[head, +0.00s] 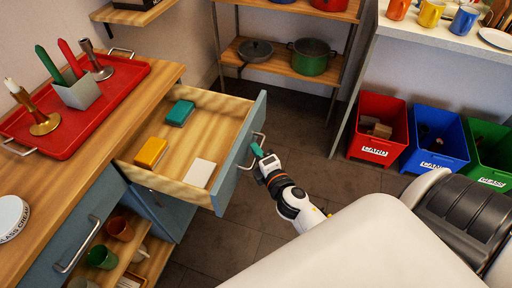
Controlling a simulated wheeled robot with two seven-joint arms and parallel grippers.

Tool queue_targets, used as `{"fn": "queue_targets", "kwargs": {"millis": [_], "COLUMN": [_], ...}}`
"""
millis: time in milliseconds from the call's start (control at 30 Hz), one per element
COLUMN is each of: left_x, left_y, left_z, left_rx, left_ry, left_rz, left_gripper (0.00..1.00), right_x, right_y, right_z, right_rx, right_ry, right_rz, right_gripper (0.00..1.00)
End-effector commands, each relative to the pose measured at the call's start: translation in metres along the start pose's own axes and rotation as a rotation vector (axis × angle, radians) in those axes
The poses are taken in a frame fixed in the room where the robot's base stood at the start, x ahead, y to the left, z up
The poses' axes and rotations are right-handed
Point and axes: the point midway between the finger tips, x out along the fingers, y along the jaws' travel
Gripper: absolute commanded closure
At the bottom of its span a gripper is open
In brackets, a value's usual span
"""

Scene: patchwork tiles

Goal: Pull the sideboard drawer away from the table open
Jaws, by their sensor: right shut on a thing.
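The sideboard (95,145) stands at the left with a wooden top and blue-grey fronts. Its far drawer (230,167) is pulled well out, and its inside shows. In the drawer lie a teal box (179,113), a yellow box (150,153) and a white card-like block (201,173). My right gripper (257,151) is at the drawer's metal handle (252,158), shut on it. The fingertips are small and partly hidden by the wrist. A second drawer front with a handle (78,246) is at the lower left and looks closed. My left gripper is not in view.
A red tray (88,113) with candles and holders sits on the sideboard top. Red (376,148), blue (433,158) and green bins (492,173) stand at the right by a white-topped table (440,35). Shelves with pots stand behind. Dark floor is free beyond the drawer.

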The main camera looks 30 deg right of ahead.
Motion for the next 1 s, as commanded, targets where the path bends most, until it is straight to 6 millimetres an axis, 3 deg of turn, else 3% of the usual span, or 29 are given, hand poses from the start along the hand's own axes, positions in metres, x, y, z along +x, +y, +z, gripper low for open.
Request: {"fn": "queue_targets", "kwargs": {"millis": [133,167,267,667,1000], "left_x": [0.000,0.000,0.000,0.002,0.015], "left_y": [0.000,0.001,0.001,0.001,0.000], "left_z": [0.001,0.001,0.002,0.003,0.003], "left_rx": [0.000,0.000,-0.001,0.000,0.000], "left_ry": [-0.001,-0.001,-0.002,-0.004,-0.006], "left_rz": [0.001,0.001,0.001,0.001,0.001], "left_gripper": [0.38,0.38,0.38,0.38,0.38], "right_x": [0.001,0.001,0.001,-0.008,-0.076], "right_y": [-0.001,-0.001,-0.001,0.001,0.004], "right_z": [-0.002,-0.002,-0.002,0.000,0.000], "right_rx": [-0.002,-0.002,-0.002,0.000,0.001], "right_ry": [0.005,0.005,0.004,0.002,0.004], "right_rz": [-0.001,-0.001,-0.001,0.002,0.004], "right_gripper": [1.00,0.84,0.68,0.67,0.67]}}
